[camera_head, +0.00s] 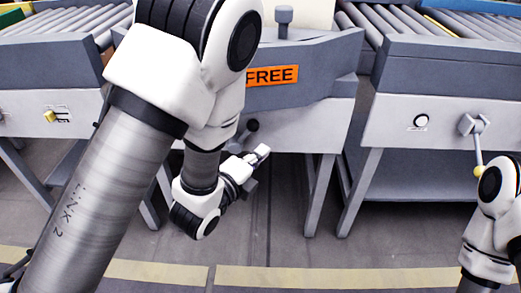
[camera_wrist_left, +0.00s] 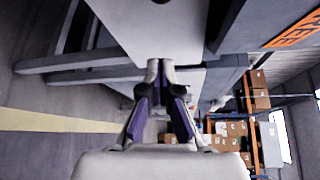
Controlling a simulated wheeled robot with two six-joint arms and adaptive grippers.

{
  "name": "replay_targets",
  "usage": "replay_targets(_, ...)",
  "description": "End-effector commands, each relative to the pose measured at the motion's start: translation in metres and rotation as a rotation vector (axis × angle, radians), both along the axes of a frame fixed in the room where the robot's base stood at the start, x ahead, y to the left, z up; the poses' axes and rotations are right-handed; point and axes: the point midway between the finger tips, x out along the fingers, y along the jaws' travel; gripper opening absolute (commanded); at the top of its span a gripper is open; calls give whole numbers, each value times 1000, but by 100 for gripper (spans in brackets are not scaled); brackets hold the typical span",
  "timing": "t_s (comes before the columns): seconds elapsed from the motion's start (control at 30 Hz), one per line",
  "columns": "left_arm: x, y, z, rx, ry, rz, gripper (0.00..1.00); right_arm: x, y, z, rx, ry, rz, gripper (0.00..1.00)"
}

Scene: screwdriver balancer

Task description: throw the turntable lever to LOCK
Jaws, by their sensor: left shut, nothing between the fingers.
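The turntable (camera_head: 308,65) stands in the middle of the head view, with an orange sign reading FREE (camera_head: 272,76) on its front. A short lever with a dark round knob (camera_head: 252,126) sticks up and to the right from the grey panel below the sign. Its base is partly hidden by my left arm. My left gripper (camera_head: 262,152) is just below and right of the knob, shut and empty, apart from it in the picture. In the left wrist view its fingertips (camera_wrist_left: 160,68) meet. I cannot make out the lever there. My right gripper is out of view.
Roller conveyors stand left (camera_head: 65,22) and right (camera_head: 455,50) of the turntable. The right one carries a lever with a yellow ball (camera_head: 479,171), close to my right arm. Table legs (camera_head: 320,195) stand below. The left wrist view shows shelved boxes (camera_wrist_left: 230,132) far off.

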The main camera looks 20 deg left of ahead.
Motion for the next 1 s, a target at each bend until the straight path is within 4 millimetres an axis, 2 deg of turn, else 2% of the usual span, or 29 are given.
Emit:
replay_targets(0.03, 8, -2, -5, 0, -6, -1, 0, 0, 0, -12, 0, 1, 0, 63)
replay_targets(0.33, 73, -18, -11, 0, -3, -1, 0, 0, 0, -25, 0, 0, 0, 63)
replay_targets(0.43, 72, 1, -7, -7, -1, 6, 0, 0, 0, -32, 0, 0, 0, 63)
replay_targets(0.6, 70, 18, -1, -3, -1, 2, 0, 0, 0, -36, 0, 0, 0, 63)
replay_targets(1.0, 70, 21, 1, 0, 0, 0, 0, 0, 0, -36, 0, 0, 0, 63)
